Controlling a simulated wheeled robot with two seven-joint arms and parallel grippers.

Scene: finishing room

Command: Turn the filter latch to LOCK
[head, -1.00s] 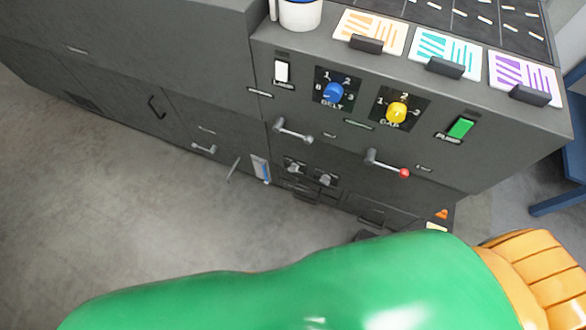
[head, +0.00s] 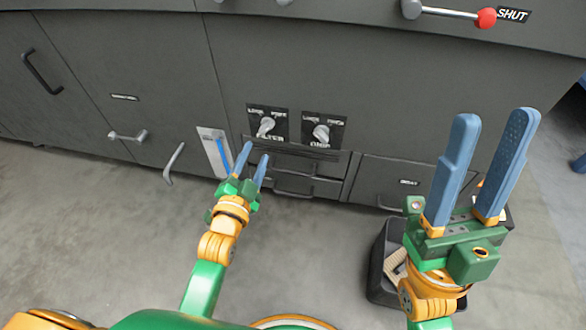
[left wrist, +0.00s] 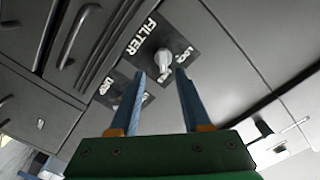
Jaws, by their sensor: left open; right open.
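The filter latch (head: 266,127) is a pale grey knob on a dark plate marked FILTER, low on the grey cabinet front. It also shows in the left wrist view (left wrist: 162,62), just beyond and between the fingertips. My left gripper (head: 253,156) is open and empty, a little below and in front of the latch in the head view. No contact is visible. The small position labels are too blurred to tell which one the knob points at. My right gripper (head: 495,118) is open and empty, raised at the right with its fingers pointing up.
A similar latch (head: 321,132) sits right of the filter latch. Drawers with handles (head: 293,190) lie below. A gauge with a blue strip (head: 215,150) is at the left. A red-tipped lever (head: 487,18) marked SHUT is above. A dark bin (head: 385,285) stands on the floor.

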